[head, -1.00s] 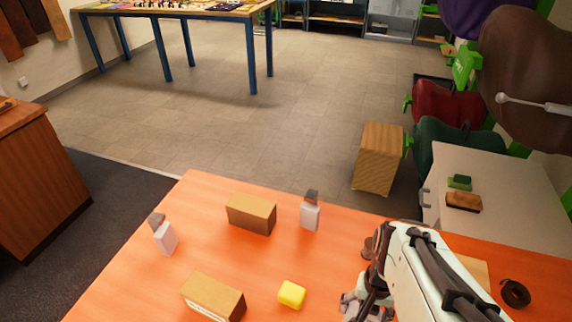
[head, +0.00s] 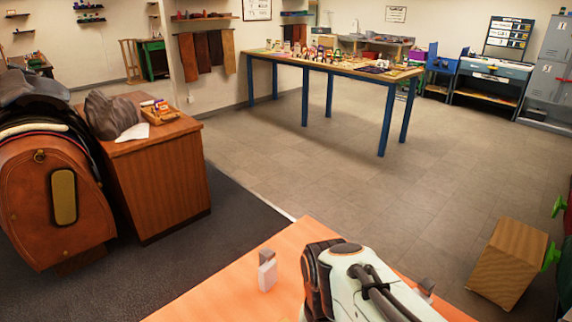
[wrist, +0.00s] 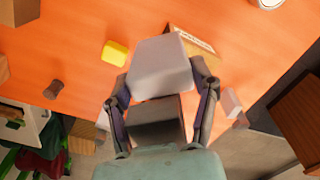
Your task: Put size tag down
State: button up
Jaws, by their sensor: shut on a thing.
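My gripper (wrist: 162,82) is in the wrist view, its two dark fingers shut on the sides of a pale grey-white block with a dark grey part, which looks like the size tag (wrist: 160,66). The tag is over the orange table (wrist: 100,20); I cannot tell whether it touches it. In the head view my arm hides the gripper and the held tag.
In the wrist view, a yellow block (wrist: 115,53) lies left of the held tag. A labelled cardboard box (wrist: 196,42) is partly hidden behind it. A small brown cylinder (wrist: 54,89) lies further left. In the head view, a wooden block (head: 508,263) stands on the floor beyond the table.

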jog(key=s+a+n, duration=0.3)
jog(key=a, duration=0.3)
jog(key=s+a+n, duration=0.3)
jog(key=a, duration=0.4)
jog(key=shift+w+a+f, duration=1.65)
jog(key=shift+f, duration=0.6)
jog(key=shift+w+a+f, duration=1.6)
jog(key=shift+w+f, duration=0.1)
jog(key=shift+f, duration=0.5)
jog(key=shift+w+a+f, duration=1.65)
jog(key=shift+f, duration=0.6)
jog(key=shift+f, duration=0.1)
jog(key=o, duration=1.2)
